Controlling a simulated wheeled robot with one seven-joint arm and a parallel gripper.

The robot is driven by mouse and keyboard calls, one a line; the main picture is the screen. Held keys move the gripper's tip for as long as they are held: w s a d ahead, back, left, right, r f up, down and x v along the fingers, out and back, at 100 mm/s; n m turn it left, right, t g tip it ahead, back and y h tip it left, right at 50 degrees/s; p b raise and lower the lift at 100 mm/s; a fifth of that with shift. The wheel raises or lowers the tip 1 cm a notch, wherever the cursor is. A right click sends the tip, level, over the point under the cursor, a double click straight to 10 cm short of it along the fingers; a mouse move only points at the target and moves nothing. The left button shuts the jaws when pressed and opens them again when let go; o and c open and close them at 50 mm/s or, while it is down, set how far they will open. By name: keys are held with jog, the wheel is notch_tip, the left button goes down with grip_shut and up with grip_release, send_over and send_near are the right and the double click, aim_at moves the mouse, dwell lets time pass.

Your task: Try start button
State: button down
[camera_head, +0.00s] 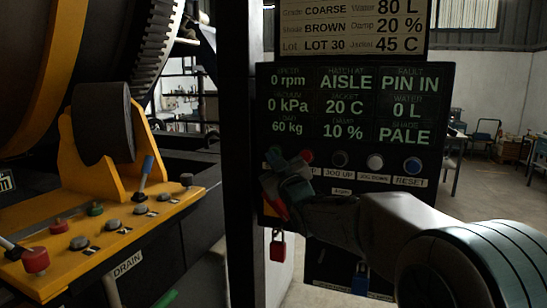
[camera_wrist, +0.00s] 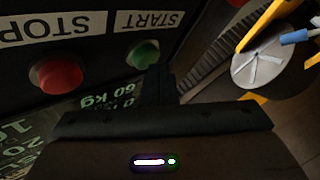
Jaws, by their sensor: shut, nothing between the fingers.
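The control panel (camera_head: 355,110) stands upright ahead, with a lit display over a row of buttons. In the wrist view the green START button (camera_wrist: 143,53) sits under its upside-down START label (camera_wrist: 147,20). The red STOP button (camera_wrist: 57,74) is to its left there. My gripper (camera_head: 276,163) is shut and empty, at the panel's lower left, and hides the START button in the head view. In the wrist view its dark fingertips (camera_wrist: 158,73) are close beside the green button's lower right edge; I cannot tell whether they touch. The display reads 0 rpm and fault PIN IN.
Jog up (camera_head: 340,158), jog down (camera_head: 375,162) and blue reset (camera_head: 412,165) buttons continue right. A red padlock (camera_head: 278,248) and a blue padlock (camera_head: 360,280) hang below. A yellow console (camera_head: 100,235) with levers and knobs stands left, by a large drum.

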jog(key=shift+s+a+b, duration=0.15)
jog(key=shift+s+b, duration=0.15)
jog(key=shift+s, duration=0.2)
jog(key=s+b, duration=0.1)
jog(key=s+a+b, duration=0.1)
jog(key=s, duration=0.1)
jog(key=s+b, duration=0.1)
jog(key=b, duration=0.1)
jog(key=shift+s+a, duration=0.4)
dwell(0.4)
